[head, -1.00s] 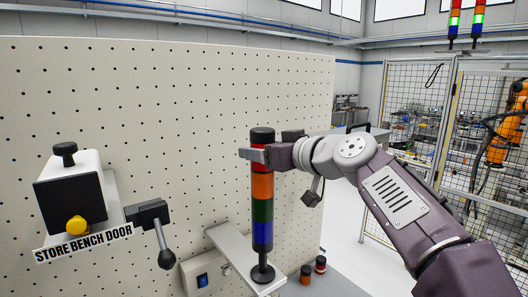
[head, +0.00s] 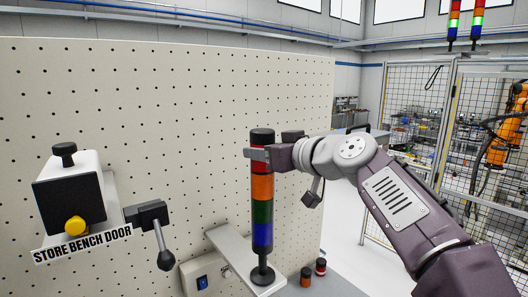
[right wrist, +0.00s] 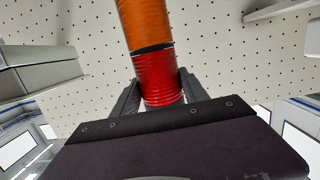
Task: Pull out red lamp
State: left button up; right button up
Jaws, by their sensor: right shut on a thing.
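The signal tower stands upright on a bracket, with a black cap (head: 262,135) on top. Below the cap are the red lamp (head: 259,166), an orange lamp (head: 262,187), a green lamp (head: 262,211) and a blue lamp (head: 262,234). My right gripper (head: 258,154) comes from the right and is shut on the red lamp, just under the cap. In the right wrist view the red lamp (right wrist: 157,78) sits between the two dark fingers, against the orange lamp (right wrist: 145,24). A thin dark seam shows between them. My left gripper is not in view.
The tower's bracket (head: 225,241) juts from the pegboard wall (head: 150,110).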

aim_at(264, 130)
jog(key=c, duration=0.8)
jog(key=shift+r, duration=0.3)
jog(key=shift+r+p, duration=0.95)
jog(key=shift+p, duration=0.05)
notch_tip(264, 130, up, 5)
jog(key=p, duration=0.4)
jog(key=shift+r, duration=0.15)
jog(key=shift+r+p, duration=0.35)
jog(key=shift+r, duration=0.2)
